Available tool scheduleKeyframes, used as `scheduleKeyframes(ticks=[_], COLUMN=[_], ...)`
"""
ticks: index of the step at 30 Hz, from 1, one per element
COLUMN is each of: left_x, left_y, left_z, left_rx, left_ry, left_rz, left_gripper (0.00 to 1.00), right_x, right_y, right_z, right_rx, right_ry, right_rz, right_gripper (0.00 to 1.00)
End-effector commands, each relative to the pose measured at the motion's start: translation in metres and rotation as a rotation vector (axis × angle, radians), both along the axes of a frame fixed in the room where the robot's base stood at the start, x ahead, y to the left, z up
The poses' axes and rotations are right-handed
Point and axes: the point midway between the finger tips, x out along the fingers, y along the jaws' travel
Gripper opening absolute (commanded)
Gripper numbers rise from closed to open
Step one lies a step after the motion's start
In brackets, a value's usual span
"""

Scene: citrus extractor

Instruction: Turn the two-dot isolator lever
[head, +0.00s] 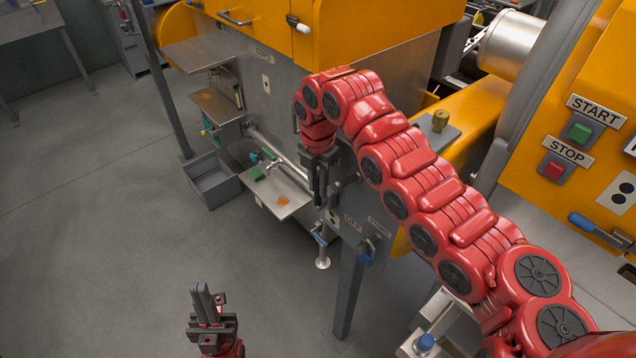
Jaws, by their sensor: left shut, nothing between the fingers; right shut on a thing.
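My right gripper (318,203) points down against the grey front panel of the machine (352,205) and is shut on what appears to be the isolator lever, mostly hidden by the fingers and wrist. A small pale plate with dark marks (332,218) sits just below and right of the fingertips; its dots are too small to count. My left gripper (205,290) is shut and empty, pointing up over the bare floor at the lower middle left.
A small shelf (283,196) and a grey bin (213,180) are left of the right gripper. A blue item (367,251) hangs by a grey post (348,290). START (579,132) and STOP (553,170) buttons are at right. The left floor is clear.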

Motion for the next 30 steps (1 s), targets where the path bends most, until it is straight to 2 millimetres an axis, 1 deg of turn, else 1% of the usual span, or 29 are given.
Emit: scheduleKeyframes(ticks=[13, 16, 17, 20, 24, 30], left_x=[0.0, 0.0, 0.0, 0.0, 0.0, 0.0], left_y=[0.0, 0.0, 0.0, 0.0, 0.0, 0.0], left_z=[0.0, -0.005, -0.008, -0.027, -0.06, -0.101], left_rx=[0.0, 0.0, 0.0, 0.0, 0.0, 0.0], left_ry=[0.0, 0.0, 0.0, 0.0, 0.0, 0.0], left_rz=[0.0, 0.0, 0.0, 0.0, 0.0, 0.0], left_gripper=[0.0, 0.0, 0.0, 0.0, 0.0, 0.0], right_x=[0.0, 0.001, 0.001, 0.003, 0.006, 0.003], right_y=[0.0, -0.001, -0.001, -0.003, -0.005, -0.007], right_z=[0.0, -0.002, -0.003, -0.006, -0.007, -0.004], right_rx=[-0.001, 0.002, 0.004, 0.015, 0.039, 0.063], right_ry=[-0.001, -0.003, -0.006, -0.023, -0.058, -0.1], right_rz=[0.0, -0.001, -0.002, -0.006, -0.013, -0.011], right_gripper=[0.0, 0.0, 0.0, 0.0, 0.0, 0.0])
